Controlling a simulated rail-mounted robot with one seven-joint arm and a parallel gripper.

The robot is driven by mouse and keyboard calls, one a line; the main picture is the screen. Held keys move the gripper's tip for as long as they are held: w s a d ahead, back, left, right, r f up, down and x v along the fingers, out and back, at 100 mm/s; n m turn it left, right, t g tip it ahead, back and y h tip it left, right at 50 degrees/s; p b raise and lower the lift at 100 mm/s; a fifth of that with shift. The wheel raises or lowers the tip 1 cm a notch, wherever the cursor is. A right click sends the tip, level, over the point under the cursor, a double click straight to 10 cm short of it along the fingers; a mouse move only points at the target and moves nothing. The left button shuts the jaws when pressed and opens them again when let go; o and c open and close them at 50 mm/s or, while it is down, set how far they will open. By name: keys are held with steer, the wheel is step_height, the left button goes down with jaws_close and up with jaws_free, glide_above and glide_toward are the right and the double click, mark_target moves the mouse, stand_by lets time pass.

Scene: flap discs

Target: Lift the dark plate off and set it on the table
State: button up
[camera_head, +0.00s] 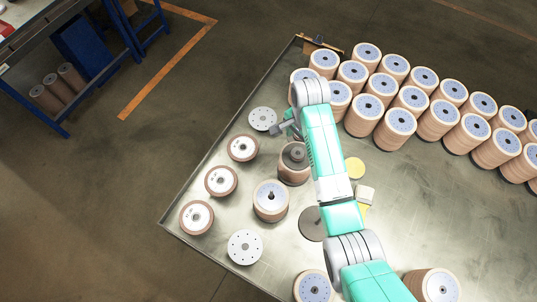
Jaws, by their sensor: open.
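A dark plate (296,158) with a raised grey knob in its middle lies on top of a brown stack of flap discs (293,176), just left of my arm. A second dark round plate (312,225) with a thin rod lies on the table, partly covered by my arm. My gripper (278,129) is at the end of the arm, up and to the left of the dark plate in the picture. It is open and appears empty and apart from the plate. Its fingers are small and partly hidden by the wrist.
Several tall disc stacks (395,125) fill the metal table's back right. Disc stacks (271,199) and pale perforated plates (245,246) stand along the left. A small pale block (364,194) and a yellow disc (355,168) lie right of my arm. Bare table (240,190) shows between the left pieces.

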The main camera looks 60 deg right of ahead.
mark_target(298, 150)
step_height(298, 150, down, 2)
steer(key=shift+s+d+f, duration=0.1)
steer(key=shift+d+f, duration=0.05)
steer(key=shift+f, duration=2.75)
steer(key=c, duration=1.4)
steer(key=shift+o, duration=0.2)
step_height(298, 150, up, 10)
steer(key=shift+r, duration=0.1)
